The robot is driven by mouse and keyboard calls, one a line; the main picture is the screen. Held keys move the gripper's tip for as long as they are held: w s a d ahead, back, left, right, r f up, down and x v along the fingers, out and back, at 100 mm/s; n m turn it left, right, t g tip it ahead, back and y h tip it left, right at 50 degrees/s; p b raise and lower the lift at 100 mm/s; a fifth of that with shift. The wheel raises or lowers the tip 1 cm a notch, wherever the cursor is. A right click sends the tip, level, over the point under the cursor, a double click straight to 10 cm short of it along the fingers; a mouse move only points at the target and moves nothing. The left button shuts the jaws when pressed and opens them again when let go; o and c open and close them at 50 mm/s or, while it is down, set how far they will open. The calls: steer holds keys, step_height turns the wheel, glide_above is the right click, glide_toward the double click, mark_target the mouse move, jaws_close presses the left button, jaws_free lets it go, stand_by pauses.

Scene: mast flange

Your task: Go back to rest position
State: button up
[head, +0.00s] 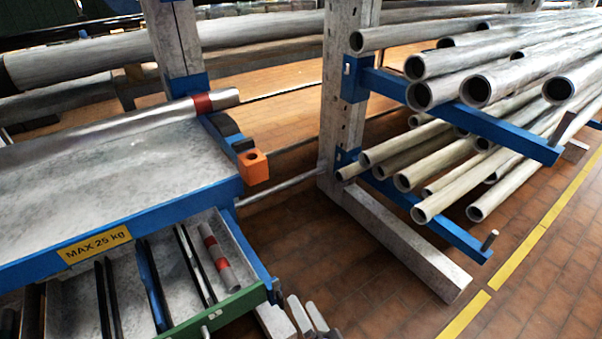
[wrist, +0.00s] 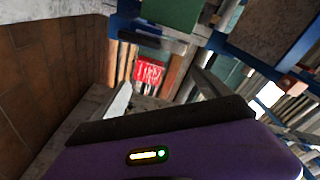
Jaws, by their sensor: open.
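My gripper (head: 309,315) shows at the bottom edge of the head view, just right of the open drawer's (head: 232,305) green front. Its two pale fingers point up in the picture, with a gap between them. The rest of my arm is out of view. In the wrist view the fingers (wrist: 163,92) stand apart and I see nothing held between them. A red label or patch shows beyond them, too small to read.
A blue-edged shelf (head: 120,236) marked MAX 25 kg lies above the drawer, with an orange block (head: 253,167) at its corner. The drawer holds a red-banded pipe (head: 220,258) and dark bars. A pipe rack (head: 403,242) stands right. Brick-coloured floor (head: 390,310) is clear between.

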steer(key=s+d+r+n+h, duration=0.25)
steer(key=s+d+r, duration=0.45)
steer(key=s, duration=0.5)
steer(key=s+d+r+n+g+h, duration=0.1)
steer(key=s+d+r+n+h, duration=0.15)
steer(key=s+d+r, duration=0.6)
steer(key=s+d+r+n+h, duration=0.1)
steer(key=s+d+r+h, duration=0.3)
steer(key=s+r, duration=0.9)
steer(key=s+r+p, duration=0.1)
steer(key=r+p, duration=0.8)
steer(key=p, duration=0.2)
steer(key=s+r+p, duration=0.2)
steer(key=r+p, duration=0.7)
steer(key=p, duration=0.2)
steer(key=shift+s+a+r, duration=0.25)
steer(key=shift+s+a, duration=0.05)
